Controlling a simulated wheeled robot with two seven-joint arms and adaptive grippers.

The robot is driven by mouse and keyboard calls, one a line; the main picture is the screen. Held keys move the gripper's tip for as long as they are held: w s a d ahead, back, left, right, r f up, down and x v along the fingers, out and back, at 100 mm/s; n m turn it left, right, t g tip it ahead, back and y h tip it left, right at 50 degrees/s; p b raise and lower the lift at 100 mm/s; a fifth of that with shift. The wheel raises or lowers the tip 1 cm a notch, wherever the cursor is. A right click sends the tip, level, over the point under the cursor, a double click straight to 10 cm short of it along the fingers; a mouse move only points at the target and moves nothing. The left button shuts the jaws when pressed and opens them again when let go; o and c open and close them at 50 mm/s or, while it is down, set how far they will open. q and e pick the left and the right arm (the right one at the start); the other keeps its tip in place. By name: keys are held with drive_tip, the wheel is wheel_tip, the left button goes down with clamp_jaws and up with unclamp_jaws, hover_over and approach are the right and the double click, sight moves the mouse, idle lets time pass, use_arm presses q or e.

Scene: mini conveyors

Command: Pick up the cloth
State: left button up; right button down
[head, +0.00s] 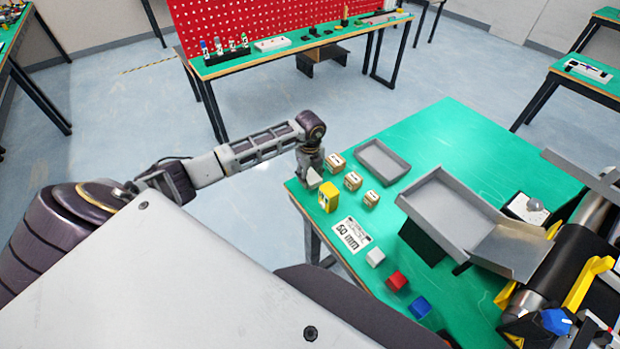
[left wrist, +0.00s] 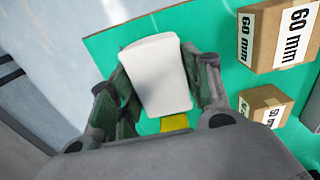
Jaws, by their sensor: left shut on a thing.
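The cloth (left wrist: 156,73) is a white, folded, pad-like piece between the fingers of my left gripper (left wrist: 160,88) in the left wrist view. My left gripper (head: 312,170) is shut on it at the far left corner of the near green table. In the head view a small pale part of the cloth (head: 313,178) shows at the fingertips. Whether it is clear of the table top I cannot tell. My right gripper is not in view.
A yellow block (head: 328,197) stands close to the left gripper. Several cardboard cubes (head: 353,181), a grey tray (head: 383,161), and white, red (head: 397,281) and blue blocks share the green table (head: 465,140). A conveyor with a grey chute (head: 510,248) is at right.

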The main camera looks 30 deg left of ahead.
sight(310, 175)
use_arm(q)
drive_tip(key=shift+r+b, duration=0.5)
drive_tip(key=shift+r, duration=3.85)
drive_tip(key=o, duration=0.4)
drive_tip(key=shift+r, duration=0.1)
drive_tip(key=shift+c, duration=1)
